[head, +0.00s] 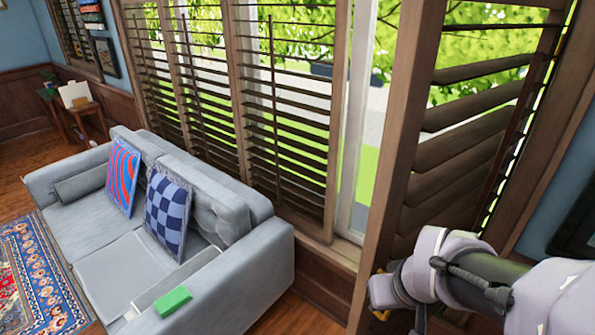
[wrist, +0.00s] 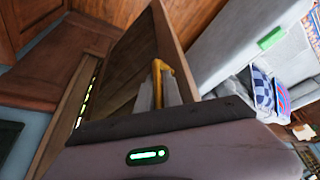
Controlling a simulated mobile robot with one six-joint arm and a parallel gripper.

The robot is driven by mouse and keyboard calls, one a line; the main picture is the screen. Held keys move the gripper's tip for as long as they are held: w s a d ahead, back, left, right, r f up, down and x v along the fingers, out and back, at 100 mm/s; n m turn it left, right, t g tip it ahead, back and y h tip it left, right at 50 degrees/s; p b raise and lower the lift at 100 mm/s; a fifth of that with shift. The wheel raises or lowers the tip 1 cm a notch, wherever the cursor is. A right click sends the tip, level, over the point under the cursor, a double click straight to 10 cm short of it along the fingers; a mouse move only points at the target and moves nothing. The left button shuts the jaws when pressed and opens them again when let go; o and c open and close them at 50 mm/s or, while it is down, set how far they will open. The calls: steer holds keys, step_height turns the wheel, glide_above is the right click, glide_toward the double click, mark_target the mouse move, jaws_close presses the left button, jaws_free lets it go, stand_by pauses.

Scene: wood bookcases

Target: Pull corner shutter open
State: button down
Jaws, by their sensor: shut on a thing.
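The corner shutter (head: 408,150) is a brown wooden louvred panel at the right of the head view. It stands angled out from the window, with a gap between its near stile and the neighbouring shutters (head: 290,110). In the wrist view the corner shutter (wrist: 172,38) rises just beyond the fingers.
A grey sofa (head: 240,262) with two patterned cushions and a green block (head: 173,301) on its arm stands at the left, near the window. A patterned rug (head: 40,275) lies before it. Bare wood floor shows between sofa and shutter. A blue wall (head: 555,215) is at the right.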

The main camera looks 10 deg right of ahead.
steer(key=shift+s+d+f, duration=0.1)
steer(key=shift+s+d, duration=0.25)
steer(key=shift+s, duration=0.55)
steer(key=shift+s+d+f, duration=0.1)
steer(key=shift+s+d, duration=0.2)
steer(key=shift+s, duration=0.55)
steer(key=c, duration=1.9)
jaws_free()
steer(key=shift+o, duration=0.6)
steer(key=shift+s+a+r, duration=0.15)
steer(key=shift+s+a, duration=0.05)
steer(key=shift+a, duration=0.1)
steer(key=shift+w+d, duration=0.1)
steer(key=shift+d, duration=0.05)
steer(key=shift+r, duration=0.1)
steer(key=p+v, duration=0.7)
steer(key=v, duration=1)
steer(key=shift+r, duration=0.15)
